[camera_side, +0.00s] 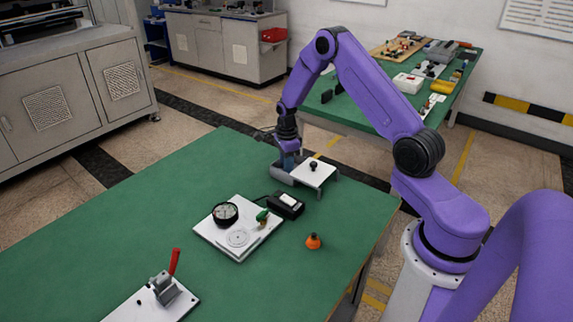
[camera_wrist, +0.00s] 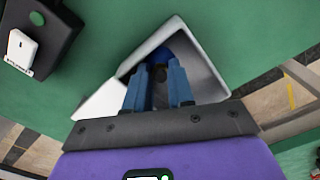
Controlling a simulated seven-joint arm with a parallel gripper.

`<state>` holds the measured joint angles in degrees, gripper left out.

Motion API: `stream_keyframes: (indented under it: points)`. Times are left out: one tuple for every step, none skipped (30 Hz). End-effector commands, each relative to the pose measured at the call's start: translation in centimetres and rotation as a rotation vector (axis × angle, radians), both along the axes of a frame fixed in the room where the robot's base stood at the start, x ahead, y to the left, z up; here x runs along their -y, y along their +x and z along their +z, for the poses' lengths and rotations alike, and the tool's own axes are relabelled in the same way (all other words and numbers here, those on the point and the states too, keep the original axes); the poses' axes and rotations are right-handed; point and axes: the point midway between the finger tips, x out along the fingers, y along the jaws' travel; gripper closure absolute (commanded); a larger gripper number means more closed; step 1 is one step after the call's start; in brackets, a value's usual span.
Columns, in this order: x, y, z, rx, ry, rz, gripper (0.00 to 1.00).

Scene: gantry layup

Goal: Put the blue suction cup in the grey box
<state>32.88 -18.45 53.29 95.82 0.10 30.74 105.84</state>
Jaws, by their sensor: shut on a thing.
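The grey box (camera_side: 281,177) stands near the far right edge of the green table, its opening partly hidden by my gripper and the white lid. In the wrist view the box (camera_wrist: 205,70) is open below my gripper, with its walls around the fingertips. My gripper (camera_wrist: 159,82) points down at the box opening, its blue fingers shut on the blue suction cup (camera_wrist: 163,53). The cup shows only as a dark blue patch between and beyond the fingertips. In the side view my gripper (camera_side: 290,160) is at the box, and the cup cannot be made out there.
A white lid with a black knob (camera_side: 312,172) sits right beside the opening. A black device (camera_side: 287,206), a white plate with a dial gauge (camera_side: 225,214), an orange piece (camera_side: 313,241) and a red-handled clamp (camera_side: 168,284) are nearer. The table's left part is clear.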

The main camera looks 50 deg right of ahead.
Motion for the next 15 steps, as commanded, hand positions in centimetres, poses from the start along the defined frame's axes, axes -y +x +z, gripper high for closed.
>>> stream_keyframes:
  points:
    - [-0.02,0.01,-0.23,0.000,0.000,0.000,1.00]
    - [-0.02,0.02,-0.26,0.001,-0.001,0.000,1.00]
    - [-0.02,0.04,-0.26,0.002,-0.001,0.000,1.00]
    - [-0.02,0.04,-0.24,0.002,0.000,0.000,1.00]
    - [-0.02,0.04,-0.23,0.002,0.000,0.000,1.00]
    - [-0.03,0.03,-0.23,0.002,-0.001,0.000,1.00]
    - [-0.03,0.03,-0.22,0.002,-0.001,0.000,1.00]
    - [-0.02,0.02,-0.22,0.001,-0.001,0.000,1.00]
    - [-0.03,0.02,-0.26,0.001,-0.001,0.000,1.00]
    - [-0.03,0.01,-0.32,0.001,-0.001,0.000,1.00]
    - [-0.02,0.00,-0.41,0.001,-0.001,0.000,1.00]
    - [-0.01,0.00,-0.46,0.001,-0.001,0.000,0.74]
    - [-0.01,0.01,-0.43,0.001,-0.001,0.000,0.66]
    - [-0.01,0.01,-0.43,0.001,-0.001,0.000,0.66]
    - [-0.01,0.01,-0.42,0.001,-0.001,0.000,0.66]
